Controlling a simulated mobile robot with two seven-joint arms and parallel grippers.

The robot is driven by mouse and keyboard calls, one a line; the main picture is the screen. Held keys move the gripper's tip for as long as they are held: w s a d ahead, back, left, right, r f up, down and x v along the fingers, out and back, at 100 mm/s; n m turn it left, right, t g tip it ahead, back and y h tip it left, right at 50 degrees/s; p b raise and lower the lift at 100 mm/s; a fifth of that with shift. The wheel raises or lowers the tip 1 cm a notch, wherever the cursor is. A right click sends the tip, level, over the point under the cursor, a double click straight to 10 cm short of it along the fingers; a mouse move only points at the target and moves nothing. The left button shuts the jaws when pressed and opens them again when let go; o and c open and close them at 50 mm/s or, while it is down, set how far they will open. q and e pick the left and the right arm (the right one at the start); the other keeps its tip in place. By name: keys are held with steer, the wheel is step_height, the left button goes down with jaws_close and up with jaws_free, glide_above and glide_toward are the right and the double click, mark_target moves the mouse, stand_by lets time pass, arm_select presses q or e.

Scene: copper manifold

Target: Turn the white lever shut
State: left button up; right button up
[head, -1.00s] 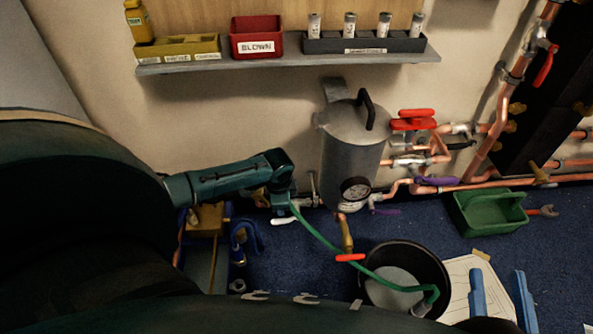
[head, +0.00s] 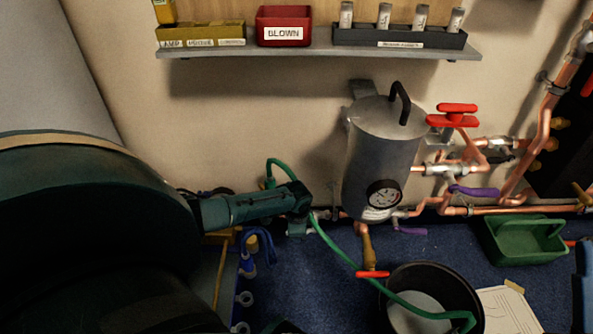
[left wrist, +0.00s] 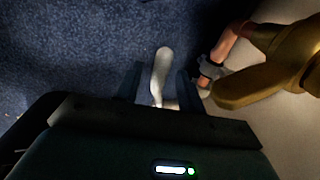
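The white lever (left wrist: 161,72) shows in the left wrist view, pointing up the picture over the blue carpet. My left gripper (left wrist: 159,80) is open, with one dark finger on each side of the lever and a visible gap to each. In the head view my left gripper (head: 298,226) is low, just left of the grey tank (head: 378,160), and the lever cannot be made out there.
A brass fitting and copper pipe (left wrist: 234,42) lie close right of the fingers. A green hose (head: 345,258) runs past my gripper to a black bucket (head: 470,300). A red-handled brass valve (head: 371,273) hangs under the tank. A shelf (head: 300,52) is above.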

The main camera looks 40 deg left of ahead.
arm_select(q)
steer(key=shift+c, duration=0.3)
jaws_close()
stand_by(0.3)
